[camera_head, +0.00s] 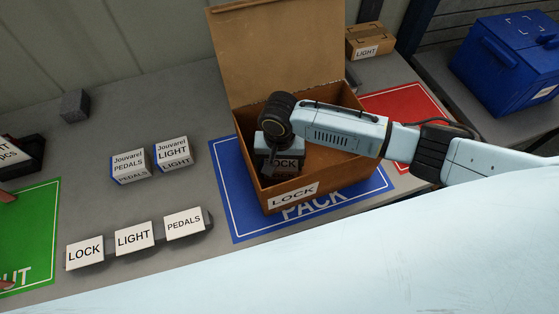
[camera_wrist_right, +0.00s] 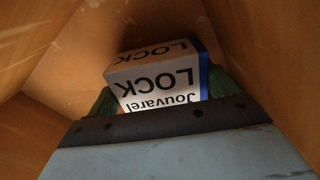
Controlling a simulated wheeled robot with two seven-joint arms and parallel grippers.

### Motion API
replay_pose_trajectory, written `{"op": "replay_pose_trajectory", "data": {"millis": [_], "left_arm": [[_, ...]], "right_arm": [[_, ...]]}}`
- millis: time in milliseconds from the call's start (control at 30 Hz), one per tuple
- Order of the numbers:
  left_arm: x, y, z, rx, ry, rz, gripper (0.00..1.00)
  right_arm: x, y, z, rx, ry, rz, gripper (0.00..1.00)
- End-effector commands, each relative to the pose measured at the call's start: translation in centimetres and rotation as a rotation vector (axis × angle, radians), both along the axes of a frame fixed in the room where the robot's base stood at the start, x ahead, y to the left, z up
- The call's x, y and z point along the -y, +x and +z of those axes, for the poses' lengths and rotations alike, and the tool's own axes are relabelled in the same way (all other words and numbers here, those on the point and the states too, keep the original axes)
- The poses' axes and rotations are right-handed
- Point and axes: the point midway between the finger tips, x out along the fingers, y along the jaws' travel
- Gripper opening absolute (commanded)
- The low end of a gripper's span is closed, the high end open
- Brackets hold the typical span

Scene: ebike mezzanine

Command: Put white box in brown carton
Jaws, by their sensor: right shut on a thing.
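The brown carton (camera_head: 325,172), labelled LOCK on its front, stands open on the blue PACK mat (camera_head: 231,201) with its back flap raised. My right gripper (camera_head: 279,165) reaches down inside the carton at its left side. It is shut on a white box marked LOCK (camera_wrist_right: 160,78), which is mostly hidden by the gripper in the head view. In the right wrist view the box sits between the two green fingers, with the carton's walls around it. Whether the box touches the carton's floor cannot be told. My left gripper is not in view.
Two white boxes, Jouvarel PEDALS (camera_head: 130,167) and Jouvarel LIGHT (camera_head: 174,154), stand left of the mat. LOCK, LIGHT and PEDALS signs (camera_head: 134,238) line the front. A red mat (camera_head: 405,107), small LIGHT carton (camera_head: 369,41) and blue bin (camera_head: 510,65) are right.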

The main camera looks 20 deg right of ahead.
Motion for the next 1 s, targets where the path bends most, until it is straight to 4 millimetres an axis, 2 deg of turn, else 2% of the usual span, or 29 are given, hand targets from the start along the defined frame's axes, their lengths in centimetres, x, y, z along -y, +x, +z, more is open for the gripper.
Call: {"op": "replay_pose_trajectory", "data": {"millis": [333,367,433,767,867,1000], "left_arm": [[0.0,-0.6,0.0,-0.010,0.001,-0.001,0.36],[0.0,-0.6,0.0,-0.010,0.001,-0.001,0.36],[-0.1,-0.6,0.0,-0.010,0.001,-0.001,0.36],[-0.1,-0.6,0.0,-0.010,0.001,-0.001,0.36],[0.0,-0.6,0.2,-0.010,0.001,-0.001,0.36],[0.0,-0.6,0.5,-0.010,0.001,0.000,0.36]], "right_arm": [[0.0,0.0,-0.3,0.000,0.001,-0.001,0.54],[0.0,0.0,-0.2,0.000,0.000,-0.001,0.90],[0.0,0.0,-0.2,0.000,0.000,0.000,0.99],[0.0,0.1,0.4,0.002,0.002,0.000,1.00],[0.0,0.1,1.8,0.002,0.003,-0.001,1.00],[-0.1,0.1,4.8,0.004,0.004,0.000,1.00]]}}
